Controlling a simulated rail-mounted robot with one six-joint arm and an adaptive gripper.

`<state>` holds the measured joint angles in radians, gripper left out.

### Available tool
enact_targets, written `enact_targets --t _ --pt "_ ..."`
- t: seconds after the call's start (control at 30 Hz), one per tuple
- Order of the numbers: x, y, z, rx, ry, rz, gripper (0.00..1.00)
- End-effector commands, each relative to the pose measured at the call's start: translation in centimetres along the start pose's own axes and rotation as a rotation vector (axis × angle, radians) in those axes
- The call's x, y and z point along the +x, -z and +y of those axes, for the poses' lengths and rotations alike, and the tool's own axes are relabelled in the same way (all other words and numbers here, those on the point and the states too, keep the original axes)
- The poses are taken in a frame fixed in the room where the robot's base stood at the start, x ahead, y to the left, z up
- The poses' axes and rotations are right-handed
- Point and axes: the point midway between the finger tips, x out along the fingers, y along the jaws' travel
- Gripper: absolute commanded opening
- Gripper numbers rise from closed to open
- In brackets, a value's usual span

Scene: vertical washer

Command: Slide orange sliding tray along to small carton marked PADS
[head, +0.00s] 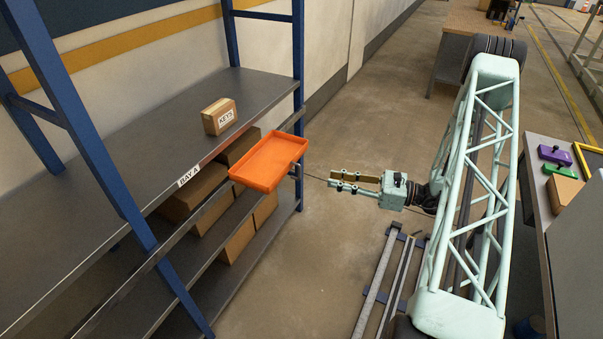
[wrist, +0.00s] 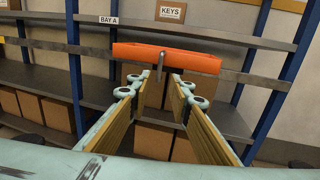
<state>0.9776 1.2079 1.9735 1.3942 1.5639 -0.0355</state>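The orange sliding tray (head: 270,162) sits at the front of the shelf rack, on a rail (head: 200,222) toward the right upright. In the wrist view the tray (wrist: 200,62) is straight ahead, with a small dark upright handle (wrist: 161,66) at its front. My gripper (head: 331,180) is open and empty, a short gap to the right of the tray in the head view. Its two fingers (wrist: 160,84) stand apart, pointing at the handle. The small carton on the shelf (head: 219,117) reads KEYS in the wrist view (wrist: 171,11). No carton marked PADS shows.
The shelf (head: 130,135) bears a BAY A label (head: 188,176). Several brown boxes (head: 238,240) stand on the lower shelf. Blue uprights (head: 298,60) bound the bay. A table (head: 542,180) with coloured items stands at right. Floor between rack and my arm is mostly clear.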

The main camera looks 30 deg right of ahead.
Motion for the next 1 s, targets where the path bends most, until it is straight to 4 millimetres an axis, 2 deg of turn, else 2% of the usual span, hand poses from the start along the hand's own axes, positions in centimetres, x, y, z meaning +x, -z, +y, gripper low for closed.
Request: enact_targets --t 0.47,0.67,1.0 --pt "0.8 0.0 0.1 0.0 -0.003 0.0 0.19" --pt "2.2 0.0 0.1 0.0 -0.003 0.0 0.19" --pt "5.7 0.1 0.1 0.0 -0.004 0.0 0.19"
